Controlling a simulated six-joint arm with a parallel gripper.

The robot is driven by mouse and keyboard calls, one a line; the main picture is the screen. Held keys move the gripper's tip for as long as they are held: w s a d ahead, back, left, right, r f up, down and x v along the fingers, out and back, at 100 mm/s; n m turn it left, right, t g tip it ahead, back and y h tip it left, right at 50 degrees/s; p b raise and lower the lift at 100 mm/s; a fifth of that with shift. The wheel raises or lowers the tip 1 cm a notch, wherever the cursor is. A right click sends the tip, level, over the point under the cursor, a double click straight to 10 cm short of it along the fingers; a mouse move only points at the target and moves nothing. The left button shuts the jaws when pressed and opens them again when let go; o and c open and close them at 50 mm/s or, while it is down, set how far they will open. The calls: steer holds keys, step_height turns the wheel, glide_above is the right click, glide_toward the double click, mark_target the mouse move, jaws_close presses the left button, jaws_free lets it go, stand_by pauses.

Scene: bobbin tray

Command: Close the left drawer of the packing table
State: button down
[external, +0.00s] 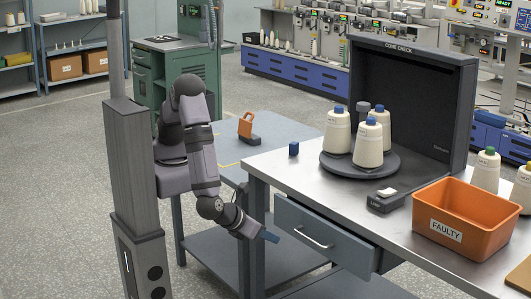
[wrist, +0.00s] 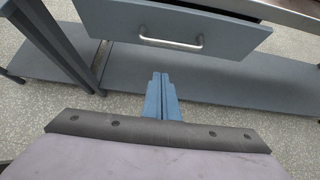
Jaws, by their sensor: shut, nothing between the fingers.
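The packing table (external: 286,168) has a grey-blue drawer (external: 345,254) with a silver bar handle (external: 313,238) under its top. The drawer stands out from the table's front edge, so it is partly open. In the wrist view the drawer front (wrist: 130,22) crosses the top, with its handle (wrist: 172,45) below the middle, and a little of the inside shows behind it. My gripper (external: 272,237) is in front of the drawer, left of the handle in the external view. Its blue fingers (wrist: 160,78) are together and empty, pointing toward the drawer and apart from it.
An orange bin marked FAULTY (external: 482,210), a dark turntable (external: 338,166) with several cones and a small grey scale (external: 385,201) stand on the table. A table leg (external: 257,240) stands close behind my gripper. A lower shelf (wrist: 215,90) lies beneath the drawer.

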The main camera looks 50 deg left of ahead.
mark_target(313, 234)
steer(key=w+f+p, duration=0.2)
steer(key=w+f, duration=0.1)
steer(key=w, duration=0.6)
steer(key=shift+w+f, duration=0.2)
steer(key=shift+f, duration=0.15)
steer(key=w, duration=0.4)
steer(key=shift+w+b, duration=0.15)
steer(key=shift+b, duration=0.2)
steer(key=shift+w+a+r, duration=0.1)
steer(key=shift+w, duration=0.15)
